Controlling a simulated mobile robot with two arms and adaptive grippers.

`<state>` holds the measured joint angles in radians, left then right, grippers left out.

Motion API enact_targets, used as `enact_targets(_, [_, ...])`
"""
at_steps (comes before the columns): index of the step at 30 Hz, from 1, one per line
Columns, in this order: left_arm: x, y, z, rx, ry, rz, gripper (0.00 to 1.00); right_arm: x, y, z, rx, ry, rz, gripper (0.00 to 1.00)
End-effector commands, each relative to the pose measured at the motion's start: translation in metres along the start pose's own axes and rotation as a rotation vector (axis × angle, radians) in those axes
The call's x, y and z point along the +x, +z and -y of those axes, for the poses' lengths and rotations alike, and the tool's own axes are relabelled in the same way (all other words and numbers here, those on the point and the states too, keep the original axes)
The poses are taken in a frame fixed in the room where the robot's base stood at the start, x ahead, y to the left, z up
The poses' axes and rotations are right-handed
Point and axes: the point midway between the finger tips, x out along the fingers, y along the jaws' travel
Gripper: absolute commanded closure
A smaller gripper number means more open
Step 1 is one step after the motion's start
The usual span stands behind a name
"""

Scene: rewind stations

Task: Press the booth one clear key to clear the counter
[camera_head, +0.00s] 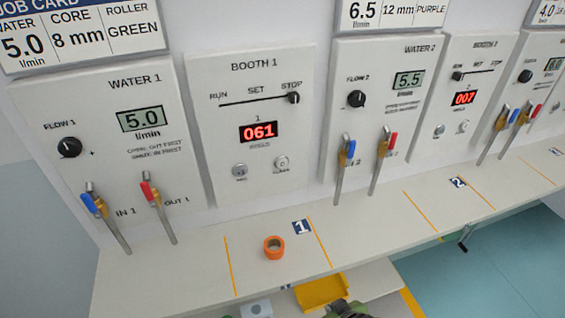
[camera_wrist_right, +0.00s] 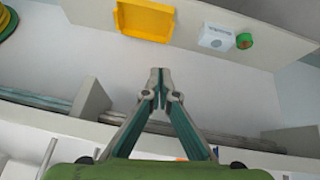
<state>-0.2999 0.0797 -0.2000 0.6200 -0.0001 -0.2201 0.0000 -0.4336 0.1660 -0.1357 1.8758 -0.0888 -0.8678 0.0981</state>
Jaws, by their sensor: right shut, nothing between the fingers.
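The Booth 1 panel (camera_head: 250,125) stands upright on the back wall. Its red counter display (camera_head: 258,132) reads 061. Two small round keys sit below it: a left key (camera_head: 240,171) and a lighter right key (camera_head: 282,163), whose small label looks like CLEAR but is blurred. The slider knob (camera_head: 293,98) is at STOP. My right gripper (camera_wrist_right: 158,76) is shut and empty in its wrist view, fingertips together. In the head view only a green part of my right arm shows at the bottom edge, below the counter and well away from the keys. My left gripper is not in view.
An orange ring (camera_head: 273,247) lies on the counter (camera_head: 190,262) by the number 1 mark. Water 1 valve levers (camera_head: 103,219) stick out at left, Water 2 levers (camera_head: 379,161) at right. A yellow tray (camera_head: 322,292) is below the counter edge.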

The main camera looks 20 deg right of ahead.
Motion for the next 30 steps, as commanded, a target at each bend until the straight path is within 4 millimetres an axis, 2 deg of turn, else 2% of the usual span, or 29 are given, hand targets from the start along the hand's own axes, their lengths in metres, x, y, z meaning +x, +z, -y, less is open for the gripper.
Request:
enact_targets(1, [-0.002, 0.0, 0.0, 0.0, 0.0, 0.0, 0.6, -0.017, -0.018, -0.004, 0.004, 0.008, -0.027, 1.0])
enact_targets(6, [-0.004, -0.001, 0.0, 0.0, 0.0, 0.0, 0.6, -0.059, -0.062, -0.016, 0.014, 0.031, -0.103, 1.0])
enact_targets(11, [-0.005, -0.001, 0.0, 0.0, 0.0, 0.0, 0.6, -0.062, -0.113, -0.036, 0.007, 0.07, -0.276, 1.0])
enact_targets(14, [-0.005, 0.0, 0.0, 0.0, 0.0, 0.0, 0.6, -0.062, -0.149, -0.047, -0.01, 0.086, -0.412, 1.0])
enact_targets(18, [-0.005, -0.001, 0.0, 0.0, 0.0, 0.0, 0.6, -0.072, -0.203, -0.058, -0.052, 0.087, -0.634, 1.0])
enact_targets(24, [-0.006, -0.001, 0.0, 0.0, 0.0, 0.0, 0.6, -0.103, -0.269, -0.057, -0.153, 0.025, -0.948, 1.0])
enact_targets(27, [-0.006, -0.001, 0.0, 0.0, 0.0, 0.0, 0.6, -0.122, -0.291, -0.05, -0.22, -0.036, -1.088, 1.0])
enact_targets(30, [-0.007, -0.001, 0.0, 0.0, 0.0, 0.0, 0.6, -0.141, -0.305, -0.04, -0.294, -0.113, -1.21, 1.0])
